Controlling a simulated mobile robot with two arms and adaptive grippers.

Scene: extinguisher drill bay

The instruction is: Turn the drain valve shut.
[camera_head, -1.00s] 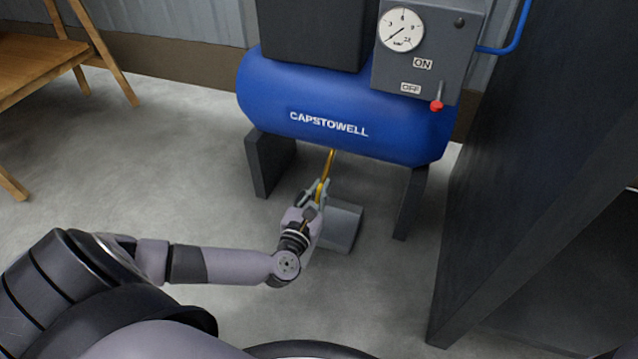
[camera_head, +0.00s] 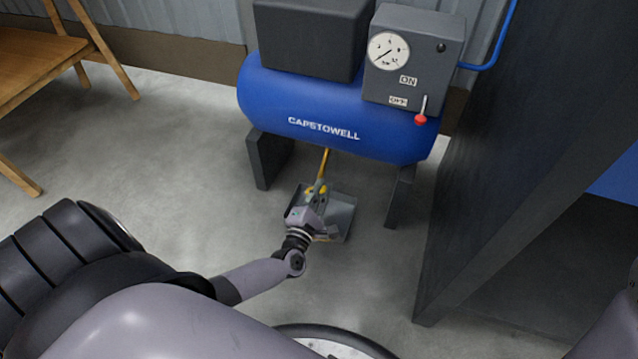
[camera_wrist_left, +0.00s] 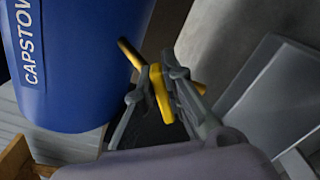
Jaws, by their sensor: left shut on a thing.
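The drain valve hangs on a brass pipe (camera_head: 324,163) under the blue compressor tank (camera_head: 300,110). Its yellow handle (camera_wrist_left: 160,94) is between the fingers of my left gripper (camera_wrist_left: 166,80) in the left wrist view. My left gripper (camera_head: 317,193) is shut on this handle, just below the tank in the head view. The brass pipe also shows in the wrist view (camera_wrist_left: 130,54), running past the fingertips. The gripper hides part of the valve in the head view. My right gripper is not in view.
A grey tray (camera_head: 342,222) lies on the floor beneath the valve. Tank legs (camera_head: 268,160) stand on both sides. A control box (camera_head: 412,60) with gauge and red-tipped lever sits above. A dark panel (camera_head: 500,150) rises at right. A wooden bench (camera_head: 40,60) stands at left.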

